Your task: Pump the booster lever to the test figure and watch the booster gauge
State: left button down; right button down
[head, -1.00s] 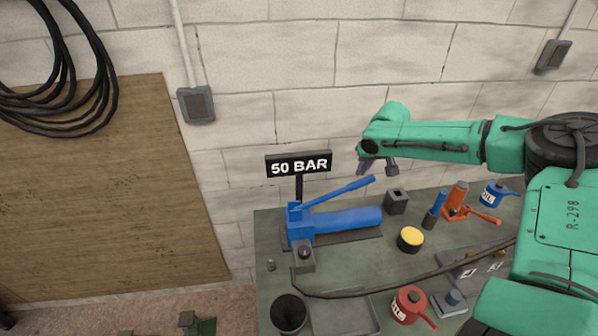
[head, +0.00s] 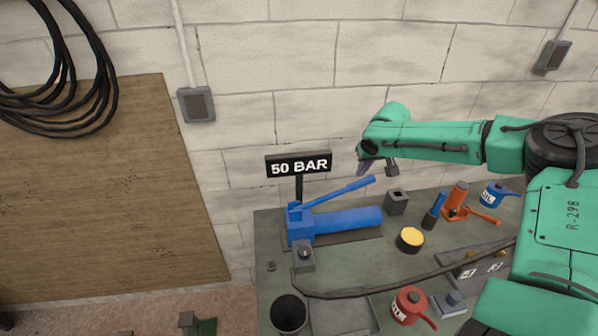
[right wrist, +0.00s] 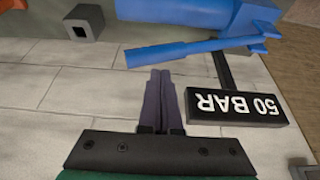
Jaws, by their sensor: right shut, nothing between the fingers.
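The blue booster pump (head: 345,221) lies on the bench, with its blue lever (head: 342,193) slanting up to the right. The lever also shows in the right wrist view (right wrist: 185,52), just beyond my fingertips. A black sign (head: 299,165) reading "50 BAR" stands behind the pump; it appears upside down in the right wrist view (right wrist: 236,103). A small grey block with a dark round face (head: 304,255), perhaps the gauge, sits in front of the pump; no reading is legible. My right gripper (head: 364,169) is shut and empty near the lever's free end, apart from it.
A dark hose (head: 400,287) crosses the bench front. A black cup (head: 288,312) stands front left.

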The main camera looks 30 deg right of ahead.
dwell(0.3)
notch_tip(320, 180, down, 10)
jog(key=b, duration=0.8)
jog(key=shift+r, duration=0.15)
notch_tip(320, 180, up, 7)
jog(key=p, duration=0.5)
jog(key=shift+r+p, duration=0.2)
jog(key=shift+p, duration=0.1)
jog(key=shift+f, duration=0.15)
notch_tip(320, 180, up, 5)
jog(key=p, duration=0.4)
dwell(1.0)
